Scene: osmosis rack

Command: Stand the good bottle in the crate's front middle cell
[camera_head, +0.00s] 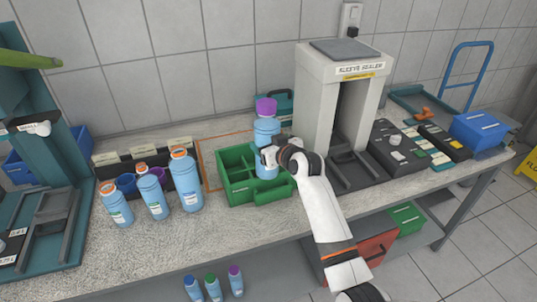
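A blue bottle with a purple cap (266,131) stands roughly upright at the green crate (238,198). My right gripper (267,155) reaches in from the front right and appears shut on the bottle's middle. The bottle's lower part shows below the gripper, inside the crate's right part. The gripper and crate walls hide which cell it is over and whether its base touches the crate floor. The crate's left cells look empty. My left gripper is not in view.
Several blue bottles (186,181) stand left of the crate, before a dark labelled rack (107,172). The sleeve sealer (316,105) stands close behind and right. A control box (396,147) and blue bin (478,130) are farther right. Small bottles (213,287) show below the bench's front edge.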

